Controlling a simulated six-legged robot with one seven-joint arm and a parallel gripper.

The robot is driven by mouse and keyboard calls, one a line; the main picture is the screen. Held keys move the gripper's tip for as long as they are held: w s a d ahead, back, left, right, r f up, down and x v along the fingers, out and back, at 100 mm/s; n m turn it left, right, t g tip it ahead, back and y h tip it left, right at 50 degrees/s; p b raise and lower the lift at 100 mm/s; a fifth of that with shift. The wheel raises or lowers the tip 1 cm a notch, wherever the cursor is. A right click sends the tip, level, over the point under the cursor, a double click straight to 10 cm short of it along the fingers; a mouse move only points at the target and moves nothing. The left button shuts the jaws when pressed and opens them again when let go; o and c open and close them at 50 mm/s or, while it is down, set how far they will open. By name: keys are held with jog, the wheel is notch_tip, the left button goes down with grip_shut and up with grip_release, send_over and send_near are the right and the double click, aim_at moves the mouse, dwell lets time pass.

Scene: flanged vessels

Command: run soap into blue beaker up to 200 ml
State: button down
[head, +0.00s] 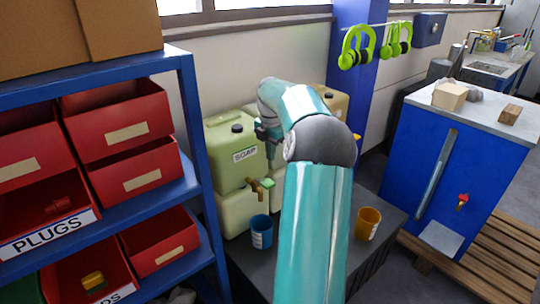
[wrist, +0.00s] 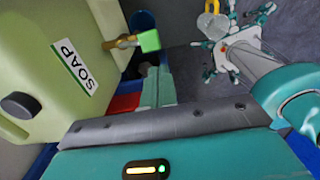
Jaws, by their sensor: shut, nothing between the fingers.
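The pale green soap canister (head: 222,158) with a SOAP label stands on another canister on the dark bench. It fills the left of the wrist view (wrist: 60,25). Its brass tap (head: 257,188) has a green handle (wrist: 150,40). The blue beaker (head: 261,232), with a white scale label, stands upright below the tap; its rim shows in the wrist view (wrist: 143,19). I cannot see its contents. My gripper (wrist: 155,75) is shut and empty, beside the canister's front and close to the tap handle. In the head view my arm partly hides it.
An orange beaker (head: 367,223) stands on the bench (head: 245,262) right of my arm. A blue shelf (head: 191,125) with red bins is close on the left. A blue cabinet (head: 455,150) and wooden pallet (head: 480,255) are at right. More canisters stand behind my arm.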

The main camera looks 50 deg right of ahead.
aim_at(270, 186)
notch_tip(270, 186, down, 11)
jog(key=shift+f, duration=0.2)
dwell(0.4)
jog(key=f+t, duration=0.1)
jog(key=s+f, duration=0.1)
jog(key=f, duration=0.1)
jog(key=s+f+t, duration=0.1)
jog(key=f, duration=0.1)
jog(key=shift+a+f+t+h, duration=0.15)
jog(key=shift+a+t+h, duration=0.1)
jog(key=shift+t+h, duration=0.05)
jog(key=shift+s+a+f, duration=0.1)
jog(key=shift+f, duration=0.1)
dwell(0.7)
jog(key=shift+a, duration=0.1)
dwell(5.1)
